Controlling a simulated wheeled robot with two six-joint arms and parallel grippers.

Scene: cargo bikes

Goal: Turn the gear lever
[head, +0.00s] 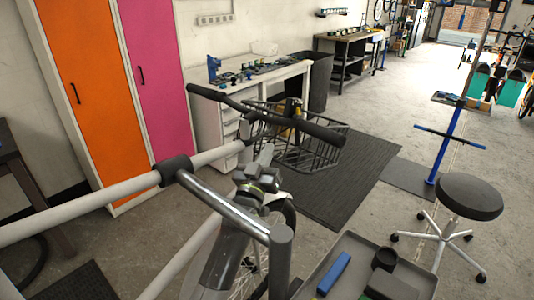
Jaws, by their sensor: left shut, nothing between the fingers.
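A bicycle with a white frame (90,205) fills the left and middle of the head view. Its dark handlebar (258,111) has a long dark grip at each end. The gear lever cannot be made out clearly; my gripper and the handlebar parts overlap in this area. A small gap seems to show, but contact cannot be ruled out. My right gripper is not in view.
A grey stand arm with a dark clamp (175,169) grips the frame's top tube. A tool tray (415,277) holds a blue item (334,272). A wire basket (318,152) lies beyond the handlebar. A black stool (470,196) stands at right, with open floor around it.

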